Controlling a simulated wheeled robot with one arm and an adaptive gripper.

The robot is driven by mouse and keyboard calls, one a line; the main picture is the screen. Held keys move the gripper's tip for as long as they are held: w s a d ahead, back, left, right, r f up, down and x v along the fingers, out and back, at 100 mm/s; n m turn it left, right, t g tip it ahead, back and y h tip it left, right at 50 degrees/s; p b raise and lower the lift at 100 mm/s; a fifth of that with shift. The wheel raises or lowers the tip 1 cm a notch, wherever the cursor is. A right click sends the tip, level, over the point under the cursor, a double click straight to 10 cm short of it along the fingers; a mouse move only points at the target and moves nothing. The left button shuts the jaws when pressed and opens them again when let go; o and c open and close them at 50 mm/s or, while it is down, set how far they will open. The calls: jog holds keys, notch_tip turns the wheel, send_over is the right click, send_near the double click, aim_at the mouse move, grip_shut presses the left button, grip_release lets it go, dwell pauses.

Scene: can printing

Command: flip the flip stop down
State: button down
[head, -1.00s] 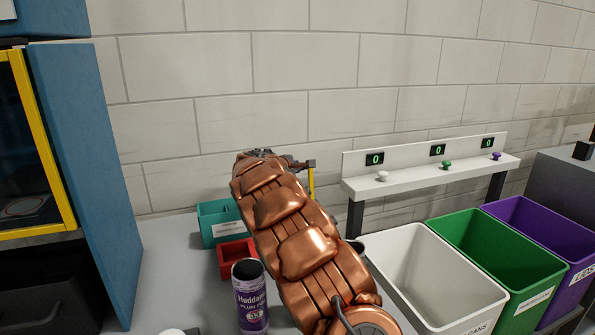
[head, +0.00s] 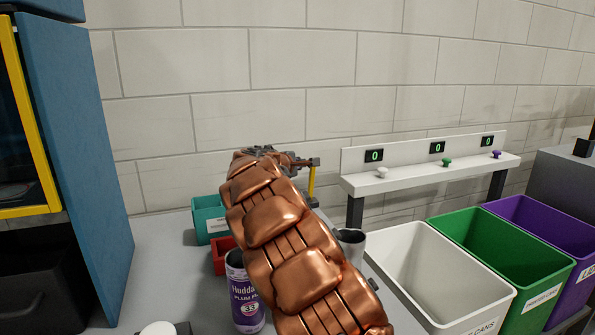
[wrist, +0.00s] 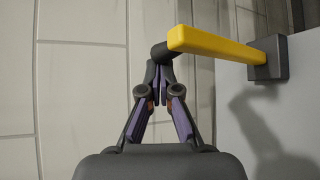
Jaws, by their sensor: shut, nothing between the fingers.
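The flip stop is a yellow bar (wrist: 220,45) with a dark grey base block (wrist: 268,58) at one end and a dark knob at the other. In the head view my copper arm hides most of the gripper.
A purple-labelled can (head: 244,293), a teal bin (head: 208,219) and a partly hidden red bin stand left of my arm. A silver cup (head: 350,247) stands to the right. White (head: 440,272), green (head: 515,255) and purple bins stand farther right, below a counter shelf (head: 430,177).

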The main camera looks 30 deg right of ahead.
aim_at(311, 172)
jog(key=s, duration=0.2)
jog(key=s+a+b, duration=0.1)
jog(key=s, duration=0.1)
jog(key=s+b, duration=0.1)
jog(key=s, duration=0.1)
jog(key=shift+s+a+f, duration=0.15)
jog(key=shift+a+f, duration=0.15)
jog(key=shift+s+a+f+b, duration=0.25)
jog(key=shift+s+f+b, duration=0.3)
jog(key=shift+s, duration=0.35)
jog(key=shift+s+a+f+b, duration=0.2)
jog(key=shift+s+f+b, duration=0.25)
jog(key=shift+s+f, duration=0.3)
jog(key=shift+s, duration=0.1)
jog(key=shift+r, duration=0.1)
jog(key=v, duration=1.2)
